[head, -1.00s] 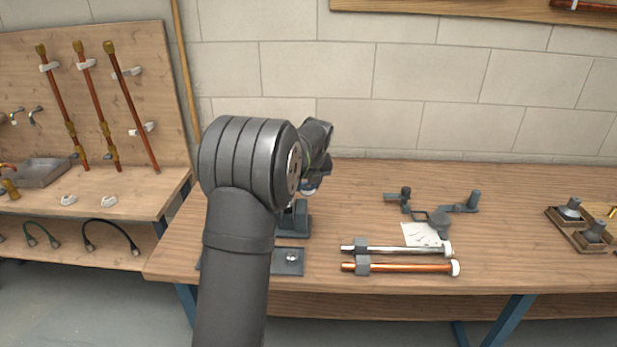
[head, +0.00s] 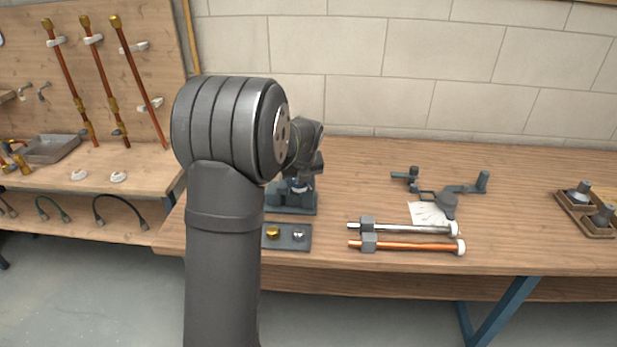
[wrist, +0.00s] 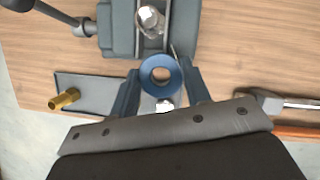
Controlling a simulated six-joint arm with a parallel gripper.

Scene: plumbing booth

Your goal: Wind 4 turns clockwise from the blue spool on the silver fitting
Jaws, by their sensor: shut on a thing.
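The blue spool (wrist: 174,66) is a ring with a central hole, held between the two fingers of my gripper (wrist: 161,82), which is shut on it. A silver fitting (wrist: 150,18) sits in the grey vise (wrist: 117,27), ahead of the spool and apart from it in the wrist view. Another small silver piece (wrist: 165,104) shows just behind the spool; it stands on the dark plate (head: 285,244) beside a brass fitting (wrist: 64,99). In the head view, the vise (head: 292,207) is partly covered by my arm, and the spool cannot be made out there.
A silver pipe (head: 410,228) and a copper pipe (head: 415,246) lie on grey holders right of the plate. A grey tool with handles (head: 450,190) and a paper sheet (head: 424,211) lie behind them. The bench between the vise and this tool is clear.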

